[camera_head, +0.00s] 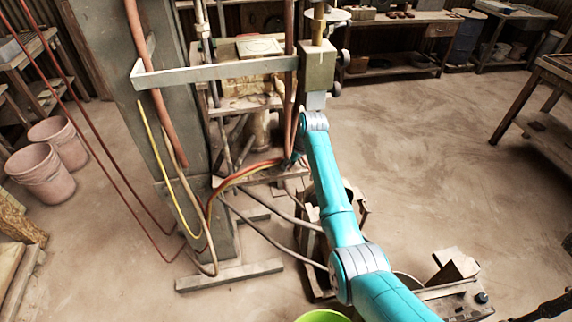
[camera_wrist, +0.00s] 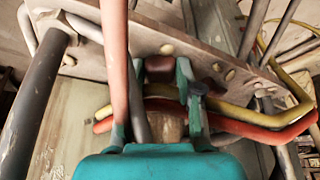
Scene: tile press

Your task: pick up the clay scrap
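My gripper (camera_wrist: 162,78) reaches in among the hoses at the press in the wrist view. Its two teal fingers stand apart, with a gap between them. A dark reddish-brown lump (camera_wrist: 160,68) shows at the fingertips; I cannot tell for sure that it is the clay scrap, or whether the fingers touch it. A tan-brown piece (camera_wrist: 168,125) shows lower, between the fingers. Small tan bits (camera_wrist: 230,75) lie on the plate beyond. In the head view the gripper is mostly hidden behind the press's rods and hoses, and no clay scrap can be made out.
A reddish hose (camera_wrist: 115,50) passes close in front of the left finger. Red and yellow hoses (camera_wrist: 255,120) run on the right. The press column (camera_head: 160,100) stands to the left. Pink buckets (camera_head: 40,170) stand at far left. The floor on the right (camera_head: 430,150) is open.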

